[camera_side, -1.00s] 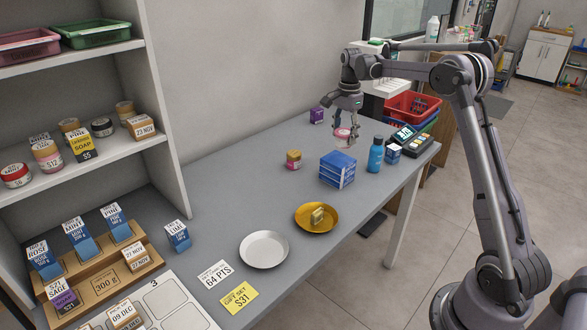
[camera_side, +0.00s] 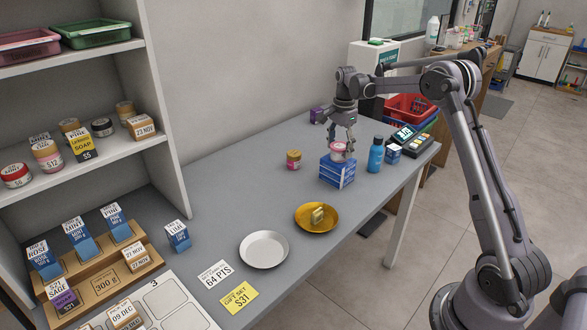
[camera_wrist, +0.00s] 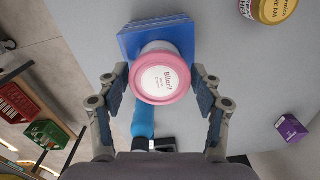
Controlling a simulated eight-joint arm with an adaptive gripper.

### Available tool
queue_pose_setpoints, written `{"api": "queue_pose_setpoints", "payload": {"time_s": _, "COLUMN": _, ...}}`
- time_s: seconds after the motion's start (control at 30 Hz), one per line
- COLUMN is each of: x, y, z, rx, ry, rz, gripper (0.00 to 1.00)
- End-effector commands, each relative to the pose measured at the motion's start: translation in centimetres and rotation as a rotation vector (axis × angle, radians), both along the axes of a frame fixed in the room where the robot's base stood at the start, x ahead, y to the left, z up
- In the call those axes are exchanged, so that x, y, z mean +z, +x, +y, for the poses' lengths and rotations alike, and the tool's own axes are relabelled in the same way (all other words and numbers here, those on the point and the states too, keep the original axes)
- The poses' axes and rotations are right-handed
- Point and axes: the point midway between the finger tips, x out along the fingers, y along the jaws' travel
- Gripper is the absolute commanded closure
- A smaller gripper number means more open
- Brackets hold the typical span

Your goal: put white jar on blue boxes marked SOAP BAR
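The white jar (camera_side: 338,155) with a pink lid stands upright on top of the blue boxes (camera_side: 337,175) in the side view. In the wrist view I look down on the jar's lid (camera_wrist: 163,78), with the blue boxes (camera_wrist: 150,27) under it. My gripper (camera_side: 342,141) is just above and around the jar. Its fingers (camera_wrist: 161,72) are spread on either side of the lid, with small gaps showing, so it looks open. The lettering on the boxes is too small to read.
A blue bottle (camera_side: 376,155) stands close to the right of the boxes. A small yellow-lidded jar (camera_side: 294,160) is to the left. A gold dish (camera_side: 301,219) and a white plate (camera_side: 264,250) are nearer the front. A purple box (camera_side: 316,115) stands behind.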

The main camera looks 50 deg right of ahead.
Motion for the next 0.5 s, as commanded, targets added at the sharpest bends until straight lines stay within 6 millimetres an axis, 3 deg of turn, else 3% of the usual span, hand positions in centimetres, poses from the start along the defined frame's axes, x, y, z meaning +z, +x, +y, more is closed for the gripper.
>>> {"api": "queue_pose_setpoints", "payload": {"time_s": 0.37, "x": 0.1, "y": 0.0, "z": 0.0, "rx": 0.0, "ry": 0.0, "rz": 0.0, "gripper": 0.2}}
{"api": "queue_pose_setpoints", "payload": {"time_s": 0.5, "x": 1.2, "y": 0.0, "z": 0.0, "rx": 0.0, "ry": 0.0, "rz": 0.0, "gripper": 0.2}}
